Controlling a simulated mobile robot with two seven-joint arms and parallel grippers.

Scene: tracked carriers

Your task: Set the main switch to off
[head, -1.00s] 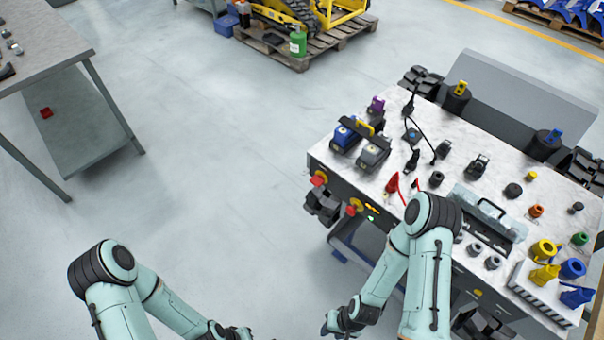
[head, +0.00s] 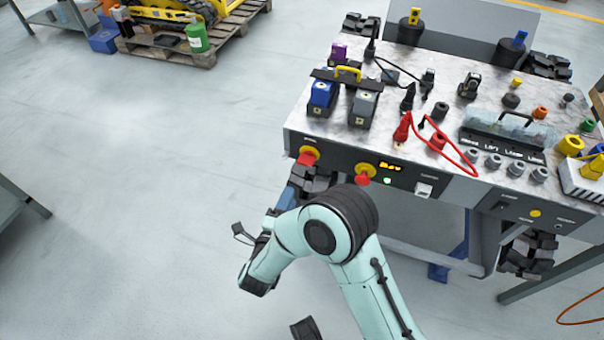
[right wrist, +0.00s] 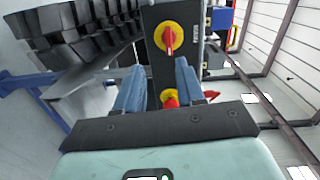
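The main switch (head: 308,156) is a red handle on a yellow disc at the left end of the carrier's dark front panel. In the right wrist view the main switch (right wrist: 169,37) lies beyond the fingertips, its red handle roughly upright in the picture. My right gripper (head: 284,200) is below and left of the switch in the head view, mostly side-on. In the wrist view my right gripper (right wrist: 158,80) has its two blue fingers apart with nothing between them, not touching the switch. My left gripper is out of view.
A red button on a yellow base (head: 365,173) sits right of the switch, beside a lit orange display (head: 390,167) and a green lamp (head: 387,181). Black tracks (head: 312,180) lie below the panel. Batteries, plugs and a red cable (head: 445,142) crowd the top.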

